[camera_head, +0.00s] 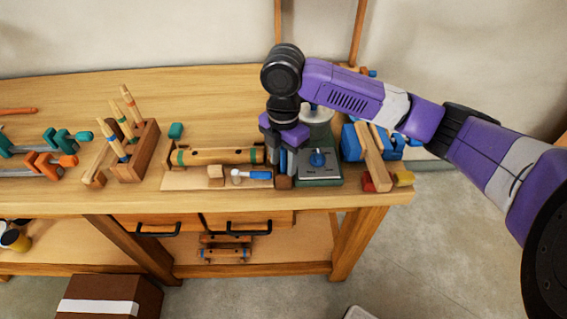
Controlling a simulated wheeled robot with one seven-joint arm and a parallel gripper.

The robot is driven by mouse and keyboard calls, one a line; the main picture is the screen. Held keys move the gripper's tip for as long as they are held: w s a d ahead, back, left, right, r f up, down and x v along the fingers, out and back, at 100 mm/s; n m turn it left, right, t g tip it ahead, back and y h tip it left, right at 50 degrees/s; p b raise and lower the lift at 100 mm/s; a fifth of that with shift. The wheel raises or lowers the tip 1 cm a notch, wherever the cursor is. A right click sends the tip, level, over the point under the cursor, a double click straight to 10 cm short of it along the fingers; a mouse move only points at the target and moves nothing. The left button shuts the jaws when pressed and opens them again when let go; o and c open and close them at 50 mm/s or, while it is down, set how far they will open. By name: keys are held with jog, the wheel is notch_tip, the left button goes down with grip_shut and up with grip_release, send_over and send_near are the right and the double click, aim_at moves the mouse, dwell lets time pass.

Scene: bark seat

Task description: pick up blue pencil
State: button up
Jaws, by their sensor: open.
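My gripper (287,165) points down over the right part of the workbench, with its fingers between a wooden cylinder piece and a grey-green device. It is open; the gap between the fingers is small in this view, and I see nothing held. I cannot pick out a blue pencil for certain. Several slim wooden sticks (131,104) with bluish bands stand upright or tilted in a wooden holder (137,158) to the left, well apart from my gripper. Anything directly behind the fingers is hidden.
The grey-green device (318,174) with a blue knob is close right of my gripper. Blue clamps (396,148) are at the right. Teal and orange clamps (50,160) lie far left.

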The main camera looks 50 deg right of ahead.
grip_shut()
jog(key=shift+r, duration=0.1)
